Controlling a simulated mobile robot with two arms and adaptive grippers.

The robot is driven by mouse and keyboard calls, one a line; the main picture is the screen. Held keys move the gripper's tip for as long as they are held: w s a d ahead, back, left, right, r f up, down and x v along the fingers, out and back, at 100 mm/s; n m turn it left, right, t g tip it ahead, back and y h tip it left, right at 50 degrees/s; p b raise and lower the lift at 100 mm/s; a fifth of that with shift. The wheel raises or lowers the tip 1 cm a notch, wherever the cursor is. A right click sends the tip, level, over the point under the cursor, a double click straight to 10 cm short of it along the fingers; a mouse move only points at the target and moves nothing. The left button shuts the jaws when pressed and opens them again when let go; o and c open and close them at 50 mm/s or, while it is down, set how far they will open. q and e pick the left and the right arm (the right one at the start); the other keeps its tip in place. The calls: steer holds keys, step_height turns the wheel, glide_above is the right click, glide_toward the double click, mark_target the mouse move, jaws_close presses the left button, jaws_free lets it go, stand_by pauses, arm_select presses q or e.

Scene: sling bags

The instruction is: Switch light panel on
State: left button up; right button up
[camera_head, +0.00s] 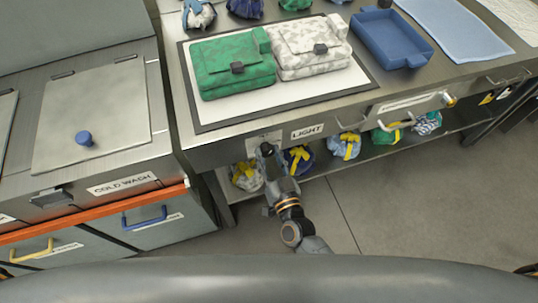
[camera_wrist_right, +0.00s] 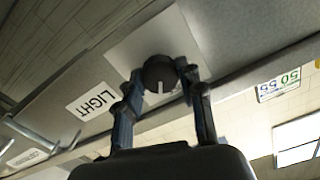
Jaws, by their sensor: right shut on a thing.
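The light panel (camera_head: 297,97) is a white board with a dark frame on the steel bench top. I cannot tell whether it is lit. The black round knob (camera_wrist_right: 158,70) sits on a pale plate on the bench front, beside the LIGHT label (camera_head: 307,131), which also shows in the wrist view (camera_wrist_right: 92,101). Its white pointer line points down in that view. My right gripper (camera_head: 266,150) is at the bench front, its fingers (camera_wrist_right: 163,76) on both sides of the knob, shut on it. In the head view the gripper hides the knob. My left gripper is not in view.
A green bag (camera_head: 232,66) and a white patterned bag (camera_head: 310,48) lie on the panel. A blue tray (camera_head: 391,39) stands to the right. Several bundled bags sit on the shelf below. The COLD WASH unit (camera_head: 95,115) is at left. The floor at right is clear.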

steer(key=m+b, duration=0.1)
steer(key=m, duration=0.5)
steer(key=shift+f+m, duration=0.1)
steer(key=shift+m, duration=0.2)
steer(key=m+b, duration=0.1)
steer(key=m, duration=0.4)
steer(key=shift+b, duration=0.3)
steer(key=shift+m, duration=0.3)
steer(key=o, duration=1.2)
steer(key=shift+s, duration=0.1)
steer(key=v, duration=1.2)
